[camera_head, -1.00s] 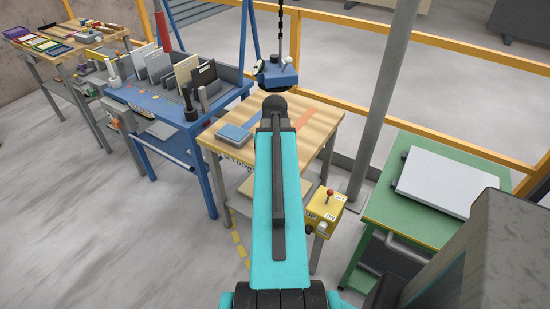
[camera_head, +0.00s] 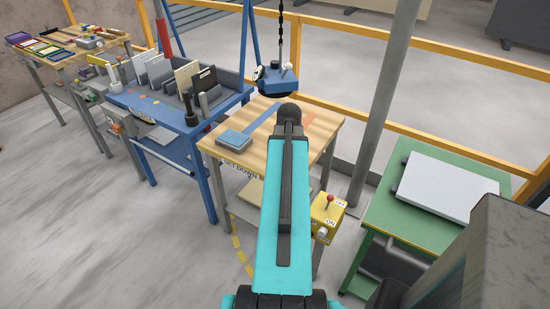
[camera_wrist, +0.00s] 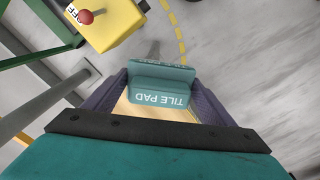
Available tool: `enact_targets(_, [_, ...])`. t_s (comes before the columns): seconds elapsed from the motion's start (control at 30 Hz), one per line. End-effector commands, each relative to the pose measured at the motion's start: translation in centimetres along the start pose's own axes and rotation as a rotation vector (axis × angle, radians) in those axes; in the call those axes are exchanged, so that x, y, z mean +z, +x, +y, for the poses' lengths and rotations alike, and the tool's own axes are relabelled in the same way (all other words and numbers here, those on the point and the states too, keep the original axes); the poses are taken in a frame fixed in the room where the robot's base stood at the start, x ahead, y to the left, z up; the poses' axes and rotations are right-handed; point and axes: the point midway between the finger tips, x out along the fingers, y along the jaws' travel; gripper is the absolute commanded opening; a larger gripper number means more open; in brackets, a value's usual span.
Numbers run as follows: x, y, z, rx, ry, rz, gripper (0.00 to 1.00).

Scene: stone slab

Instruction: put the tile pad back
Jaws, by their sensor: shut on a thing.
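The tile pad (camera_wrist: 158,97) is a teal block with a raised grip and white "TILE PAD" lettering. In the wrist view it sits between the two dark fingers of my gripper (camera_wrist: 161,82), which is shut on it. Part of a wooden surface shows just behind it. In the head view my teal arm hides the gripper and the pad. The wooden table (camera_head: 215,146) lies behind the arm, marked "SET DOWN" on its front edge, with a blue strip (camera_head: 262,122) and a partly covered orange strip on top.
A blue-grey flat block (camera_head: 234,138) lies on the wooden table's left. A yellow switch box (camera_head: 325,212) with a red knob is at its front right corner. A blue hoist device (camera_head: 277,78) hangs above. A grey post (camera_head: 387,110) and green table (camera_head: 420,222) stand right.

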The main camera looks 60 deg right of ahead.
Motion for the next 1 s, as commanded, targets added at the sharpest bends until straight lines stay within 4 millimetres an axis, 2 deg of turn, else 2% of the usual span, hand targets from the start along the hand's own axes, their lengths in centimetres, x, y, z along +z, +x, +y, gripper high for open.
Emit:
enact_targets(0.1, [-1.6,0.0,0.0,0.000,0.000,0.000,0.53])
enact_targets(1.0, [-11.1,0.9,-0.3,0.000,0.000,-0.001,0.53])
